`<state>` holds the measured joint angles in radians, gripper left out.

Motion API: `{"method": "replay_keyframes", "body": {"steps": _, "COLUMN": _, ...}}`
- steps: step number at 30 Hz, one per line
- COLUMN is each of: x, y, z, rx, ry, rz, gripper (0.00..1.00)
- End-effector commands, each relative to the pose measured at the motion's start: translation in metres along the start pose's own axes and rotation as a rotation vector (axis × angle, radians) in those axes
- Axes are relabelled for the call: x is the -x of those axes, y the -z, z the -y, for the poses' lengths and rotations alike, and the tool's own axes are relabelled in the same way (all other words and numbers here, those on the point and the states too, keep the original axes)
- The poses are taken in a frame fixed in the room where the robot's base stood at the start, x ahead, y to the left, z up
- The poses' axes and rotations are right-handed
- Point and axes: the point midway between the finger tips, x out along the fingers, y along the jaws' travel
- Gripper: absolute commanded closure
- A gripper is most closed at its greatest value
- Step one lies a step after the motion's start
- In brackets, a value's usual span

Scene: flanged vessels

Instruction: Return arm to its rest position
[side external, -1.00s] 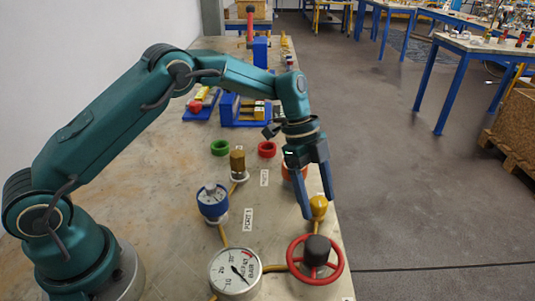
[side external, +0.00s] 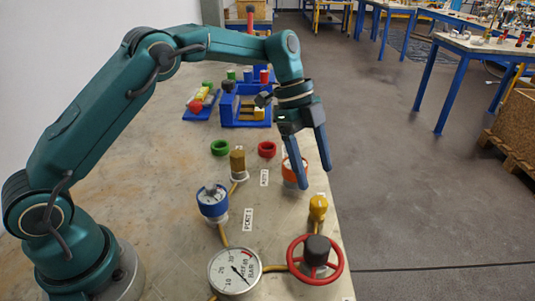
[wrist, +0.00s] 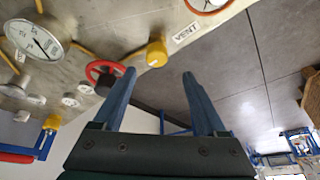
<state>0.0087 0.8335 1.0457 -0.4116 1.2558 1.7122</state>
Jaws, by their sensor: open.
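My gripper (side external: 314,178) is open and empty, with its blue fingers pointing down above the right edge of the bench. In the side view its fingers overlap the orange-ringed vessel (side external: 288,171) behind them; I cannot tell the gap. The wrist view shows both fingers of my gripper (wrist: 158,74) spread apart with nothing between them. Below it in the side view stands the yellow cap (side external: 318,206), which also shows near the left fingertip in the wrist view (wrist: 156,53).
A red handwheel (side external: 299,273), a pressure gauge (side external: 234,270) and a blue-ringed gauge (side external: 212,203) stand on the bench (side external: 165,210). Green (side external: 220,148) and red (side external: 267,149) rings lie farther back, before a blue fixture (side external: 232,112). Open floor (side external: 410,190) lies to the right.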

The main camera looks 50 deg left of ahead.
Motion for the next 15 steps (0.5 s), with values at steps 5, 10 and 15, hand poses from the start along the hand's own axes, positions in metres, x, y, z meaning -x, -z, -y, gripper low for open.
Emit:
{"method": "replay_keyframes", "body": {"steps": 5, "x": 0.055, "y": 0.019, "z": -0.006, "rx": -0.042, "ry": 0.107, "rz": 0.015, "gripper": 0.26}}
{"method": "replay_keyframes", "body": {"steps": 10, "x": 0.101, "y": 0.028, "z": -0.034, "rx": 0.028, "ry": 0.199, "rz": 0.052, "gripper": 0.26}}
{"method": "replay_keyframes", "body": {"steps": 15, "x": 0.131, "y": 0.029, "z": -0.071, "rx": 0.180, "ry": 0.291, "rz": 0.080, "gripper": 0.26}}
